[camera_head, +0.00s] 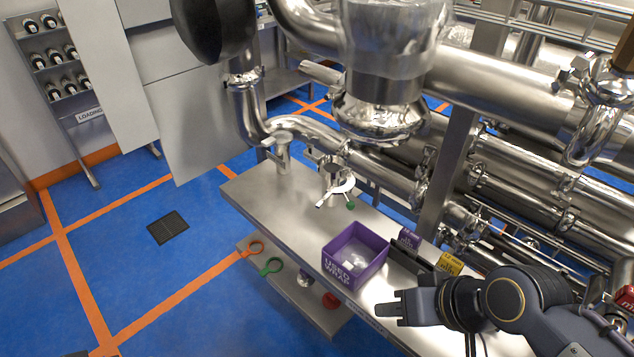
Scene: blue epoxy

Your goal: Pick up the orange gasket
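An orange gasket (244,254), a ring with a short tab, lies on the low shelf (311,306) at the left edge of the steel bench. A green gasket (264,272) of like shape lies just in front of it. My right gripper (388,306) is over the front part of the bench, well to the right of the orange gasket and apart from it. Its fingers point left; I cannot make out a gap between them. No held object shows. My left gripper is not in view.
The steel bench top (270,203) stands above the low shelf. A purple bin (345,281) with clear wrap sits between my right gripper and the gaskets. A red round part (331,300) is lower on the shelf. Steel pipes (490,77) crowd the back. The blue floor at left is mostly clear.

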